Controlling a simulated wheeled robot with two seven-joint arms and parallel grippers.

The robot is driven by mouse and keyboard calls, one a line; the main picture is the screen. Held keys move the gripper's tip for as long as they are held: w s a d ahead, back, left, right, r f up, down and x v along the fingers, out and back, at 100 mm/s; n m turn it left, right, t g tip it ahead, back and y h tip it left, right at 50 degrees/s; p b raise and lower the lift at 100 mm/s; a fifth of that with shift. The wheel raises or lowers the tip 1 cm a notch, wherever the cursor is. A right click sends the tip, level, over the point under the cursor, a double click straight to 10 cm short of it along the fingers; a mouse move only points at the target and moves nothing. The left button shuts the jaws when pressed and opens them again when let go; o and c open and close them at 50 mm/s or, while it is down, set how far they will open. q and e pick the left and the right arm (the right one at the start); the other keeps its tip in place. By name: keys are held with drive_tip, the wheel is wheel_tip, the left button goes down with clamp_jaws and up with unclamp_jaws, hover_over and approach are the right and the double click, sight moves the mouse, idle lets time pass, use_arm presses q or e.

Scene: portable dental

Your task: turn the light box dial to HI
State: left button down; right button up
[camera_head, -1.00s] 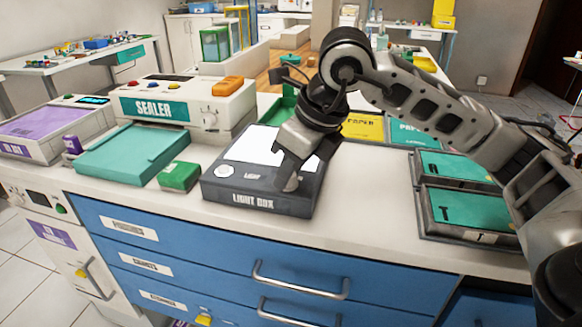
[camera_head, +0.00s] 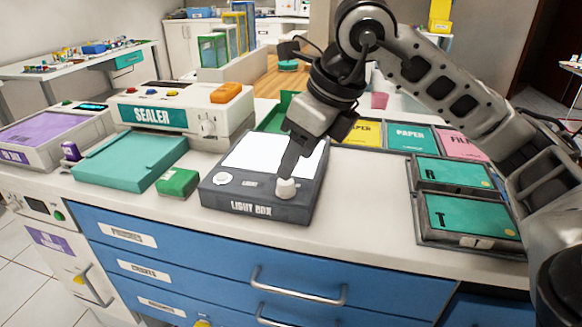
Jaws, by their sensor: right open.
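The light box (camera_head: 265,207) is a dark grey box with a bright white panel (camera_head: 258,153) on top, standing on the counter in the head view. A white dial (camera_head: 286,188) sits at its front right and a round white button (camera_head: 222,179) at its front left. The dial's markings are too small to read. My right gripper (camera_head: 287,170) is open, pointing down just above and behind the dial. I cannot tell whether a finger touches the dial. The fingers hide part of the panel. My left gripper is not in view.
A green block (camera_head: 177,183) and a teal tray (camera_head: 130,161) lie left of the light box. The sealer (camera_head: 180,112) stands behind them. Teal-lidded boxes (camera_head: 468,215) are at the right. The counter between them and the light box is clear.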

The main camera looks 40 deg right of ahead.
use_arm(q)
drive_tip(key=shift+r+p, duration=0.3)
drive_tip(key=shift+p, duration=0.55)
use_arm(e)
drive_tip(key=v, duration=1)
drive_tip(key=shift+r, duration=0.35)
drive_tip(key=shift+s, duration=0.1)
